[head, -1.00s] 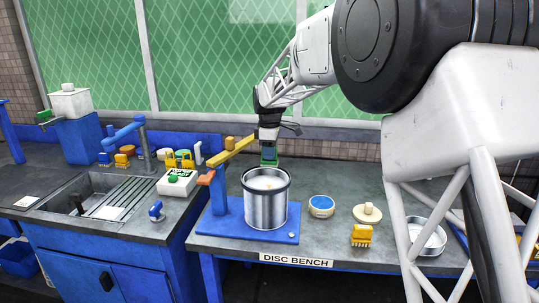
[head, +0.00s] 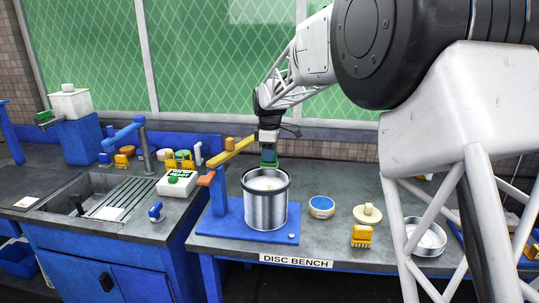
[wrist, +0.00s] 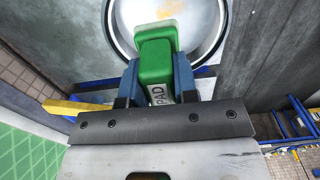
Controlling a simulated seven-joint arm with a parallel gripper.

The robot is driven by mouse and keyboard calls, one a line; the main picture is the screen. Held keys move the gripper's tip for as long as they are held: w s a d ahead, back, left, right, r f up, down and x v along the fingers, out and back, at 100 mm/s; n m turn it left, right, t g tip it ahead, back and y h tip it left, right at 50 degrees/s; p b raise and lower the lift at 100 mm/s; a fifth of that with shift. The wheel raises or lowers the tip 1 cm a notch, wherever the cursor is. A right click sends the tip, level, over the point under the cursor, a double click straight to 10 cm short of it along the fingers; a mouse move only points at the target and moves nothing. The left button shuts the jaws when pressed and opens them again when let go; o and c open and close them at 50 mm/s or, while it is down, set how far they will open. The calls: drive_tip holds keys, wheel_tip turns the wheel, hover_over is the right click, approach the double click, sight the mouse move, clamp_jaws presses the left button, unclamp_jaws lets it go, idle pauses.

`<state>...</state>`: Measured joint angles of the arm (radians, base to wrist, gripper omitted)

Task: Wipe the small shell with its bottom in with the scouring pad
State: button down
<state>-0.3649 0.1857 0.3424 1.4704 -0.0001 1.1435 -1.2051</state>
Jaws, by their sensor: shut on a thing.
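A silver metal shell (head: 265,208) with a dark rim stands upright on a blue base plate on the bench. Its inside is pale, and the wrist view shows a yellow-brown smear on the pale bottom (wrist: 205,25). My gripper (head: 269,157) is above the shell's back rim. It is shut on the green scouring pad (wrist: 157,55), marked PAD, between its blue fingers. In the wrist view the pad overlaps the near part of the shell's rim. Whether it touches the shell cannot be told.
A blue post with a yellow arm (head: 230,155) stands just left of the shell. To the right are a blue-topped round tin (head: 321,207), a cream knobbed disc (head: 367,214), a yellow brush (head: 361,236) and a shallow metal dish (head: 430,250). A sink (head: 95,198) lies left.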

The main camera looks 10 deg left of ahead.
drive_tip(key=shift+f, duration=0.1)
drive_tip(key=shift+f, duration=3.6)
drive_tip(key=shift+s+d+f, duration=0.1)
drive_tip(key=shift+s+f, duration=0.15)
drive_tip(key=shift+s, duration=0.35)
drive_tip(key=shift+s+f, duration=0.2)
drive_tip(key=shift+s, duration=0.9)
drive_tip(key=shift+w, duration=1.65)
drive_tip(key=shift+w+r, duration=0.15)
drive_tip(key=shift+r, duration=4)
